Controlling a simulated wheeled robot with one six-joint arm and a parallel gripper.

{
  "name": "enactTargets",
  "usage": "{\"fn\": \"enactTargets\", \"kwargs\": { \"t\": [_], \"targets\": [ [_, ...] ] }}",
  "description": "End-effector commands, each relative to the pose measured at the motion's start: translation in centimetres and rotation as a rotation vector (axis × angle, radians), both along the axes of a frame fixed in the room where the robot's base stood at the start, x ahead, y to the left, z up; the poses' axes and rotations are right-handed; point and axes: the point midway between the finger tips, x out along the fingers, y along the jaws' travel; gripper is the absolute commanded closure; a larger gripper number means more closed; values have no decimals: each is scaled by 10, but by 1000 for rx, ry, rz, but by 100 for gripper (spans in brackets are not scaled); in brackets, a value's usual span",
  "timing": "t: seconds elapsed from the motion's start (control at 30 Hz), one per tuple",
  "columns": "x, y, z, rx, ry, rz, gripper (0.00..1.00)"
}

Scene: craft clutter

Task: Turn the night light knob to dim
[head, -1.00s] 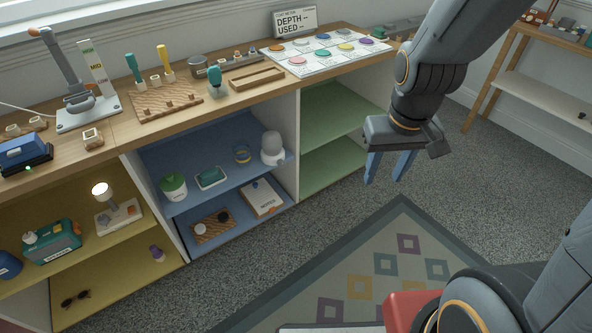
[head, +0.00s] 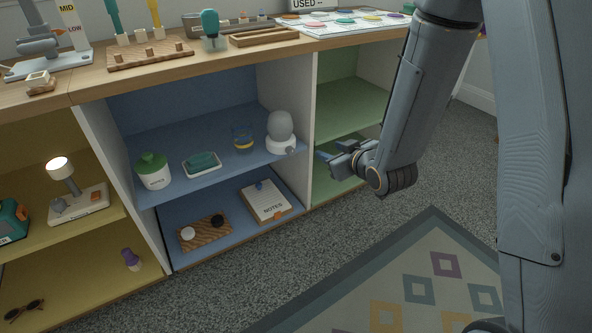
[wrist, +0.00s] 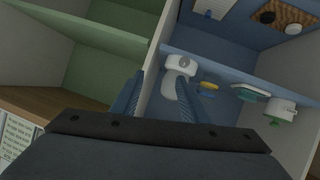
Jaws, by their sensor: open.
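The white night light (head: 281,128) has an egg-shaped top on a round base and stands at the right end of the blue upper shelf. Its small grey knob (head: 291,150) is on the front of the base. In the wrist view the night light (wrist: 172,88) appears upside down, partly behind one finger, with the knob (wrist: 183,62) visible. The knob's setting is too small to read. My gripper (head: 332,153) is open and empty, just right of the night light and apart from it. Its fingers also show in the wrist view (wrist: 158,84).
A white divider (head: 298,175) separates the blue compartment from the green one, close to my gripper. A notes box (head: 266,203) lies below.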

Motion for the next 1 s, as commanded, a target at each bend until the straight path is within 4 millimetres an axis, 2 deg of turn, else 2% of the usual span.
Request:
{"fn": "enactTargets", "kwargs": {
  "t": [0.03, 0.2, 0.33, 0.5, 0.67, 1.0],
  "targets": [
    [8, 9, -25, 19, -40, 25, 59],
    [21, 35, -59, 94, -190, 102, 59],
    [25, 49, -76, 147, -285, 143, 59],
    [24, 58, -86, 196, -360, 172, 59],
    [27, 64, -87, 211, -386, 183, 59],
    [67, 91, -86, 211, -390, 183, 59]
  ]
}}
